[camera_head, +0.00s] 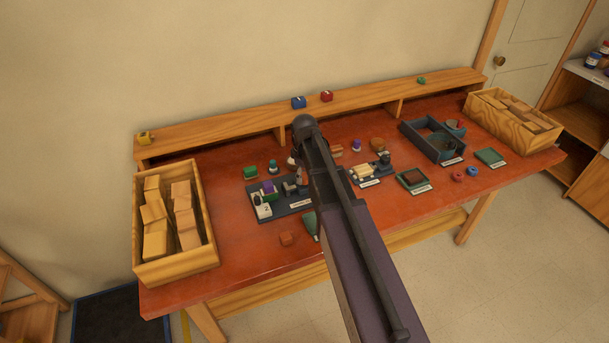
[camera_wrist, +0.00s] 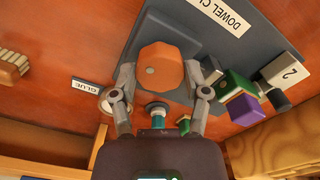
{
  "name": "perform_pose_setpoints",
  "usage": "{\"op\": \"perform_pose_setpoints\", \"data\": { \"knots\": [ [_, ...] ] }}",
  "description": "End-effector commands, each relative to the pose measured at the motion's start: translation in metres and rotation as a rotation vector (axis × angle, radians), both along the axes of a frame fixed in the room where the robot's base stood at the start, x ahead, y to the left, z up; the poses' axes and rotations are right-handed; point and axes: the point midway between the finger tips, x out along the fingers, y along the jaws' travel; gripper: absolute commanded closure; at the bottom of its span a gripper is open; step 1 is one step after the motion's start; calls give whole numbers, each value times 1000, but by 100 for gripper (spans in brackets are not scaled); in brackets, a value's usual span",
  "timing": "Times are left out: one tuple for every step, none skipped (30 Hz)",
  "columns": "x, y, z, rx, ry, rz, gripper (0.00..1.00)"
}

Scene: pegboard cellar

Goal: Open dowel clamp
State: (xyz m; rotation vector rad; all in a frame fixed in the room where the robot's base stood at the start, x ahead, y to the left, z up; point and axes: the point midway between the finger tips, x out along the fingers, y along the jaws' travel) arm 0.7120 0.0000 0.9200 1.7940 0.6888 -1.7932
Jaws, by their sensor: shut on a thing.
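The dowel clamp is a dark grey plate (camera_wrist: 187,92) with a white label (camera_wrist: 218,12) reading "DOWEL CL…" in the wrist view. In the head view its plate (camera_head: 290,212) lies left of my arm, which hides part of it. An orange faceted knob (camera_wrist: 160,68) sits over the plate; a bit of it shows in the head view (camera_head: 302,175). My gripper (camera_wrist: 161,76) is shut on this knob, one finger on each side. A block marked 2 (camera_wrist: 288,74), a green block (camera_wrist: 236,84) and a purple block (camera_wrist: 243,110) are right of the knob in the wrist view.
Wooden bins of blocks stand at the left (camera_head: 210,255) and right (camera_head: 515,132) ends of the red bench. A raised wooden shelf (camera_head: 220,125) runs along the back. A dark tray (camera_head: 418,139) and small parts lie right of my arm. The front left bench is mostly clear.

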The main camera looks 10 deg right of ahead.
Motion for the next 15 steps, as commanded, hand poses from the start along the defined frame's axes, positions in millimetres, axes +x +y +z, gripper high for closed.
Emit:
{"op": "perform_pose_setpoints", "data": {
  "knots": [
    [-1, 0, 0, 0, 3, 35, 87],
    [-1, 0, 0, 0, 3, 57, 87],
    [-1, 0, 0, 0, 3, 84, 87],
    [-1, 0, 0, 0, 3, 104, 87],
    [-1, 0, 0, 0, 3, 121, 87],
    [-1, 0, 0, 0, 3, 142, 87],
    [-1, 0, 0, 0, 3, 157, 87],
    [-1, 0, 0, 0, 3, 170, 87],
    [-1, 0, 0, 0, 3, 186, 87],
    [-1, 0, 0, 0, 3, 196, 87],
    [-1, 0, 0, 0, 3, 204, 87],
    [-1, 0, 0, 0, 3, 214, 87],
    [-1, 0, 0, 0, 3, 221, 87],
    [-1, 0, 0, 0, 3, 225, 87],
    [-1, 0, 0, 0, 3, 230, 87]
  ]
}}
